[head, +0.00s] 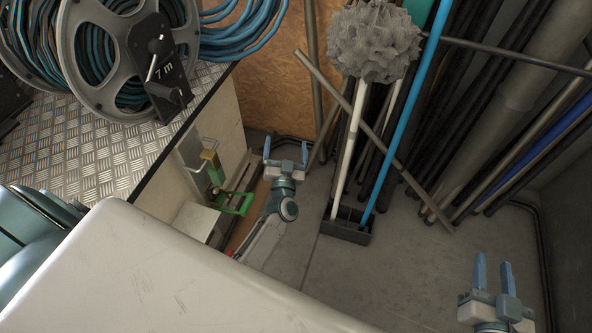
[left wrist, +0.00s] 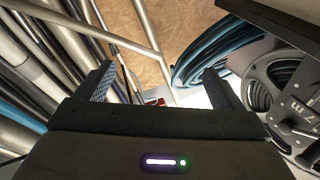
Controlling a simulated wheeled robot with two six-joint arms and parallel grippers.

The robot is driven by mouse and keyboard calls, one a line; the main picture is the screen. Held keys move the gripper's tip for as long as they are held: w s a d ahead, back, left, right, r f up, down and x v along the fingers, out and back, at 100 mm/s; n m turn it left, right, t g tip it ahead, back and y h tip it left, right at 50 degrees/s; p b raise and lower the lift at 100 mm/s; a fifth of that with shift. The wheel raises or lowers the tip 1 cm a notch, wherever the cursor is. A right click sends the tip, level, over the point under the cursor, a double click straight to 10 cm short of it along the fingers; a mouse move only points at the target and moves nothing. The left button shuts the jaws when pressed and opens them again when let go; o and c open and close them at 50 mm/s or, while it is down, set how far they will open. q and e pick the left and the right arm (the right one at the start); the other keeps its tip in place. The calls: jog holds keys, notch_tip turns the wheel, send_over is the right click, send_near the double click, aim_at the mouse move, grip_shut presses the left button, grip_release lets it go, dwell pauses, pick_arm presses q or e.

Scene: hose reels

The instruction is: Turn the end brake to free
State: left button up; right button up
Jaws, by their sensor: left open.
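A grey hose reel (head: 88,40) wound with teal hose stands on the tread-plate bench at the upper left. Its near end carries a black plate (head: 170,68) marked "7 m", with a thin metal lever (head: 152,67) and a black handle (head: 168,93). No free or locked marking is readable, and I cannot tell which part is the end brake. The reel also shows at the right of the left wrist view (left wrist: 275,85). My left gripper (head: 286,150) is open and empty, right of the bench and apart from the reel. My right gripper (head: 493,275) is open and empty at the lower right.
The tread-plate bench (head: 100,160) has a dark front edge. Pipes, a grey duster (head: 372,42) and a blue pole (head: 405,115) lean at the back right.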

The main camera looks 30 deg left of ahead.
pick_arm(q)
notch_tip(320, 180, down, 8)
jog(key=s+d+m+g+h+p, duration=0.1)
jog(key=s+d+m+h, duration=0.1)
jog(key=h, duration=0.1)
jog(key=shift+s+d+r+g+h, duration=0.2)
jog(key=shift+s+d+g+h, duration=0.05)
jog(key=shift+g+h, duration=0.05)
jog(key=shift+d, duration=0.1)
